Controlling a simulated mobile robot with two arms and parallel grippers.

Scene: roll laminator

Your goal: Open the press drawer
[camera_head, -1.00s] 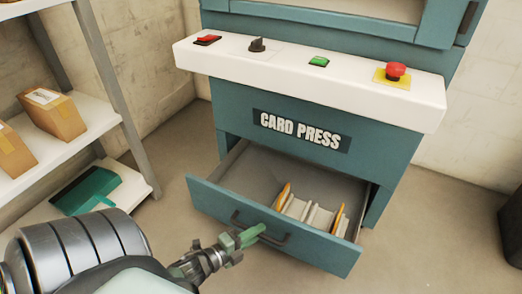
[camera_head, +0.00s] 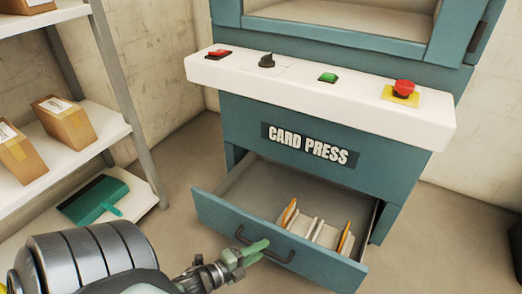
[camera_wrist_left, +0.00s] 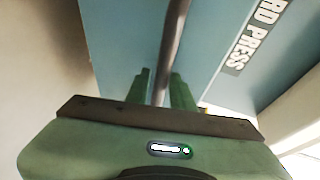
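The press drawer (camera_head: 225,219) is a teal drawer at the lower front of the card press (camera_head: 305,106). It stands well out from the body, and its inside shows. Its dark bar handle (camera_head: 283,259) is on the front panel. My left gripper (camera_head: 259,247) is at the middle of that handle. In the left wrist view the bar (camera_wrist_left: 170,45) runs between the two close-set green fingers (camera_wrist_left: 160,88), which appear shut on it. The fingertips partly cover the handle in the head view. My right gripper is in neither view.
White dividers and orange cards (camera_head: 346,240) stand in the drawer. A white control panel (camera_head: 300,78) with buttons and a knob juts out above. A shelf rack (camera_head: 143,158) with boxes (camera_head: 64,123) and a green dustpan (camera_head: 93,200) stands at the left. Floor right of the drawer is clear.

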